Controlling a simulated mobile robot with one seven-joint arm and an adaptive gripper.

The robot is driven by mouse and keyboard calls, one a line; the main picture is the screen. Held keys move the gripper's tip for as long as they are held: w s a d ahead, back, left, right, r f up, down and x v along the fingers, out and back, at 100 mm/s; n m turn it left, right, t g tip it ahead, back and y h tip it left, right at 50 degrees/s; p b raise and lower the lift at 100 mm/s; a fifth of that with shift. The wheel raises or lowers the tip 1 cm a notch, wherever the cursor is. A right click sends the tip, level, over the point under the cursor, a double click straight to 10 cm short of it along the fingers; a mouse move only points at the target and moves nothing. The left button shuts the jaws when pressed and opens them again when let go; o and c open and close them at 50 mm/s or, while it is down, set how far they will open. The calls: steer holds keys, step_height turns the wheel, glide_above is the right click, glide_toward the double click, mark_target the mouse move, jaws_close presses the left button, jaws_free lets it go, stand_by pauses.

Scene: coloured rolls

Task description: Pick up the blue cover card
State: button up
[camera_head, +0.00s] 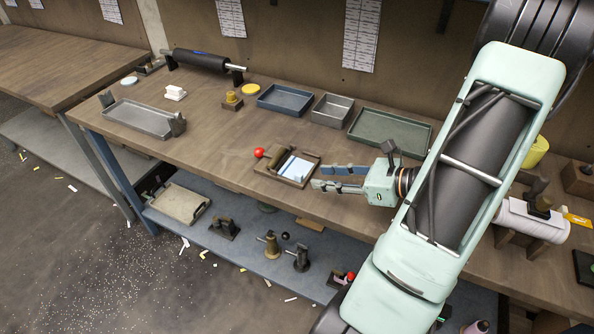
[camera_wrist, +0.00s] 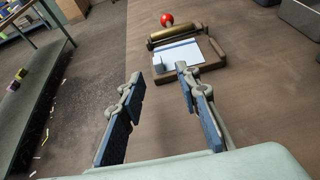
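A small brown press-like tray (camera_head: 272,174) with a red ball knob (camera_head: 259,152) sits near the front edge of the bench. A pale card stack (camera_head: 294,168), white with light blue parts, lies in it. I cannot clearly separate a blue cover card from the white. The wrist view shows the pale stack (camera_wrist: 180,54) ahead, below a brass-coloured roller (camera_wrist: 175,35). My gripper (camera_head: 318,177) is open and empty, just right of the tray. In the wrist view its two blue-padded fingers (camera_wrist: 158,75) are apart, short of the tray, with nothing between them.
A blue-grey tray (camera_head: 265,99), a grey bin (camera_head: 318,112) and a green tray (camera_head: 365,131) stand behind. A lower shelf (camera_head: 255,254) holds several tools.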

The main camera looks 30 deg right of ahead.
mark_target(302, 176)
steer(key=x, duration=0.5)
steer(key=shift+w+a, duration=0.15)
steer(key=shift+a, duration=0.2)
steer(key=shift+c, duration=0.2)
jaws_close()
